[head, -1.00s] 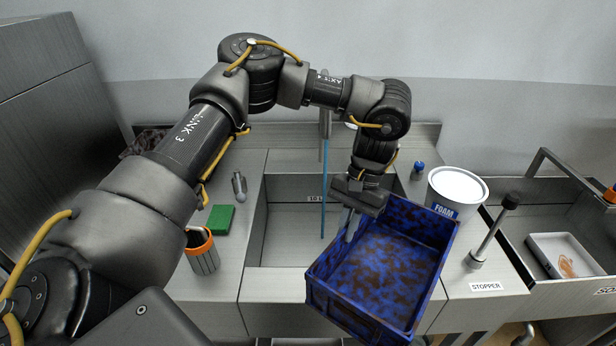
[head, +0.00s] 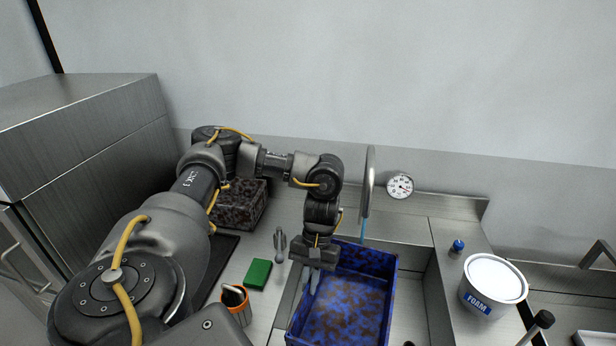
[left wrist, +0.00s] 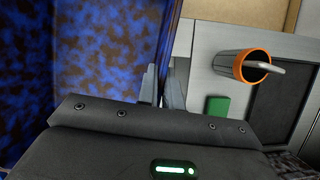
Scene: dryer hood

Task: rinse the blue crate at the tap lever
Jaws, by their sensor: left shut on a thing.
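The blue crate (head: 345,305), blotched with brown, hangs over the sink's left part. My left gripper (head: 314,280) is shut on its left wall; the left wrist view shows the crate (left wrist: 85,60) with its wall between the fingers (left wrist: 162,88). A thin blue water stream (head: 363,228) falls from the tap spout (head: 369,180) and meets the crate's far rim in the picture; I cannot tell whether it falls inside. A small metal lever with a round knob (head: 280,243), likely the tap lever, is left of the sink. My right gripper is not in view.
A green sponge (head: 257,273) and an orange-rimmed cup (head: 235,305) are left of the sink. A dark speckled crate (head: 240,203) sits behind my left arm. A FOAM tub (head: 493,285) and a blue-capped item (head: 457,246) stand right. A gauge (head: 399,187) is on the back wall.

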